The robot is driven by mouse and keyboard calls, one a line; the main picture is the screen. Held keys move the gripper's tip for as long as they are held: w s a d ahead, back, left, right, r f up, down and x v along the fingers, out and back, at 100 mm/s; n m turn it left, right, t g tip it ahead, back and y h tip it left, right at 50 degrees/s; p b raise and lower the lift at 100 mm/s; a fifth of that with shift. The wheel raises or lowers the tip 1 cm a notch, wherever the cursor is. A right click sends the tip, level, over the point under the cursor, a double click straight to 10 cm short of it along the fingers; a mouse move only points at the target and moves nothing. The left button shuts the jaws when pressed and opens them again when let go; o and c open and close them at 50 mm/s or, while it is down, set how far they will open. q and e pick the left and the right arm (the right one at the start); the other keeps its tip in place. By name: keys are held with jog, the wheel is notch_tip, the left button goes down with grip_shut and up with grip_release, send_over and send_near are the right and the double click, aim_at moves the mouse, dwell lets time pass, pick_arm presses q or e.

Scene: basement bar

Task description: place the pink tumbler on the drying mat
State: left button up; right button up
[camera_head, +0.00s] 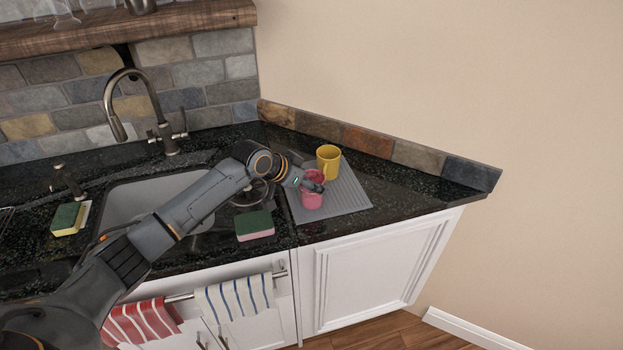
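The pink tumbler (312,201) is at the grey ribbed drying mat (351,195), near its front left part. It looks upright; I cannot tell whether its base touches the mat. My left gripper (314,185) is at the tumbler's upper part, its dark fingers covering some of the pink. The fingers are too small and overlapped to tell whether they are closed on it. My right gripper is not in view.
A yellow mug (328,160) stands on the mat just behind the tumbler. A sponge (254,225) lies left of the mat by the sink (130,200); another sponge (69,218) is farther left. The mat's right part and the counter (410,195) beyond are clear.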

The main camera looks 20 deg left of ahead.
pick_arm(q)
jog(key=shift+f, duration=0.1)
jog(key=o, duration=1.3)
jog(key=shift+a+r, duration=0.1)
jog(key=shift+r, duration=0.1)
jog(key=b+v, duration=0.2)
jog(key=v, duration=0.9)
jog(key=shift+s+a+r, duration=0.1)
jog(key=shift+s+r, duration=0.15)
jog(key=shift+r, duration=0.05)
